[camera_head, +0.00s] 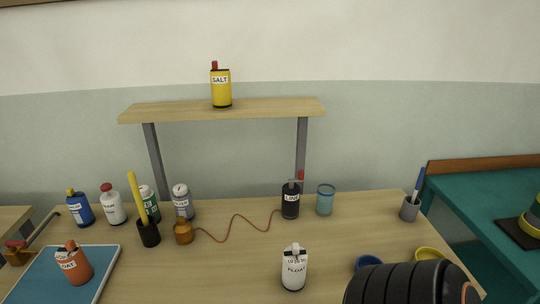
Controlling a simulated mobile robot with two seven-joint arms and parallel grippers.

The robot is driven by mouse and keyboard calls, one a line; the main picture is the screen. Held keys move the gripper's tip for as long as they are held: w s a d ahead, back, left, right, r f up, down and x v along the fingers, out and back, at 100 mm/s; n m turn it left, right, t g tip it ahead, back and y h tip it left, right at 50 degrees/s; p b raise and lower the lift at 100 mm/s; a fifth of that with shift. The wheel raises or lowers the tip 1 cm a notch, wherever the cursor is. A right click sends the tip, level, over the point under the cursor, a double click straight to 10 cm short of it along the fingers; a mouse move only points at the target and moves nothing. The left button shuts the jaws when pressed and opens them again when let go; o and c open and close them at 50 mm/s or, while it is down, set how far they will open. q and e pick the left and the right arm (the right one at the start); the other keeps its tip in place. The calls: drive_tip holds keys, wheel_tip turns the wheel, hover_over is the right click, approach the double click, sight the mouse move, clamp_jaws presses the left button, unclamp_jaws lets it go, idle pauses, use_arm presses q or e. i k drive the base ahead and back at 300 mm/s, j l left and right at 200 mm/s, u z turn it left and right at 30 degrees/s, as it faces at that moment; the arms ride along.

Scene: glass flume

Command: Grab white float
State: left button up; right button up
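The white float (294,272) is a small white bottle-like body with a dark printed label and a pale top. It stands upright at the front middle of the wooden table (235,268). Nothing touches it. Neither of my grippers shows in the head view, so I see no gripper near the float.
An orange float (79,268) sits on a blue tray (38,281) at left. A red cord runs from a brown bottle (183,232) towards a black bottle (290,204). A black ribbed body (405,284) and blue and yellow bowls (428,254) crowd the right front.

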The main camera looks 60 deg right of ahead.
sight(295, 271)
drive_tip(key=i+z, duration=0.1)
drive_tip(key=z, duration=0.3)
drive_tip(key=i+j+z, duration=0.1)
drive_tip(key=z, duration=1.75)
drive_tip(key=l+u, duration=0.55)
drive_tip(key=u, duration=0.15)
drive_tip(key=k+l+u, duration=0.1)
drive_tip(key=l+u, duration=0.25)
drive_tip(key=j, duration=0.05)
